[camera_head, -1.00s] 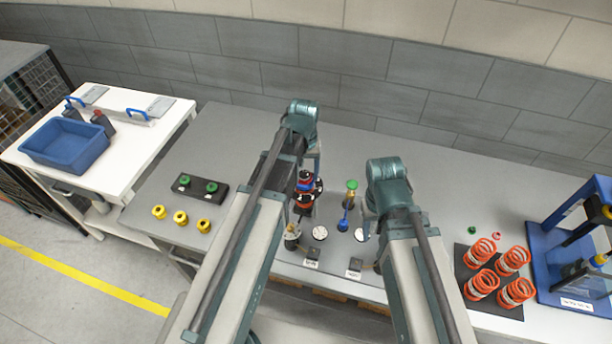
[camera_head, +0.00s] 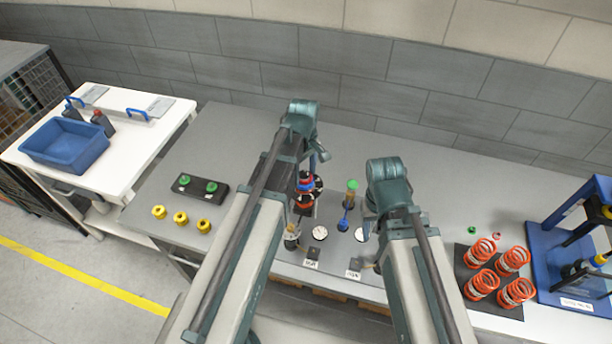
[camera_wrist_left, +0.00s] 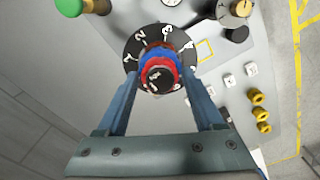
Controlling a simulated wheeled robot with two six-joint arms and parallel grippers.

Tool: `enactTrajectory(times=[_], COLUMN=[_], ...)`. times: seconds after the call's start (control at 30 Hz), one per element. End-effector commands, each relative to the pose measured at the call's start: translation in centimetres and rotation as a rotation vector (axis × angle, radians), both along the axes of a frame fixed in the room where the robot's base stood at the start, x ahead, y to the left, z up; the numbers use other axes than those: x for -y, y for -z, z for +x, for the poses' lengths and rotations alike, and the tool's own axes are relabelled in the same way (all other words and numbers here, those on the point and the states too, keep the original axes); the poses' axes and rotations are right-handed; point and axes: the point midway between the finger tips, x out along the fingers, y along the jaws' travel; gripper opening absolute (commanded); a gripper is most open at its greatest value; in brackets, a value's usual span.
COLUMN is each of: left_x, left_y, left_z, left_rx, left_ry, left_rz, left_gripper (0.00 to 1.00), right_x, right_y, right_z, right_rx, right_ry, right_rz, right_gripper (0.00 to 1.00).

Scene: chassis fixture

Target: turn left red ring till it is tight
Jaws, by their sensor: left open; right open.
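A post carries a red ring (camera_head: 306,175) near a blue band, above a black base. In the left wrist view the red ring (camera_wrist_left: 149,70) sits with the blue band (camera_wrist_left: 160,52) over a black dial (camera_wrist_left: 133,46) with white numbers. My left gripper (camera_head: 314,168) is over this post. In the left wrist view its open fingers (camera_wrist_left: 160,85) stand on either side of the stack, with gaps I cannot judge exactly. My right gripper (camera_head: 366,225) is open, right of the green-capped post (camera_head: 352,185); its fingers are partly hidden by its arm.
Yellow rings (camera_head: 181,218) and a black holder with green knobs (camera_head: 212,188) lie to the left. White gauges (camera_head: 320,233) stand in front of the post. Orange springs (camera_head: 482,284) and a blue fixture (camera_head: 545,255) are at the right. The table's back is clear.

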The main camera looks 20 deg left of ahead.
Motion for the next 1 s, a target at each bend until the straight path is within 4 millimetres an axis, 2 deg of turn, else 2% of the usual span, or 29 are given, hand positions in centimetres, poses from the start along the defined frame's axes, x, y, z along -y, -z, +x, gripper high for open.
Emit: enactTrajectory(times=[0.2,0.5,0.8,0.87,1.0], left_x=[0.0,0.0,0.0,0.0,0.0], left_y=[0.0,0.0,0.0,0.0,0.0], left_z=[0.0,0.0,0.0,0.0,0.0], left_rx=[0.0,0.0,0.0,0.0,0.0], left_ry=[-0.041,-0.363,-0.41,-0.409,-0.408], left_rz=[0.0,0.0,0.0,0.0,0.0], left_gripper=[0.69,0.69,0.69,0.6,0.35], right_x=[0.0,0.0,0.0,0.0,0.0], right_y=[0.0,0.0,0.0,0.0,0.0], right_z=[0.0,0.0,0.0,0.0,0.0], right_rx=[0.0,0.0,0.0,0.0,0.0], right_ry=[0.0,0.0,0.0,0.0,0.0], right_rz=[0.0,0.0,0.0,0.0,0.0], right_gripper=[0.5,0.5,0.5,0.5,0.5])
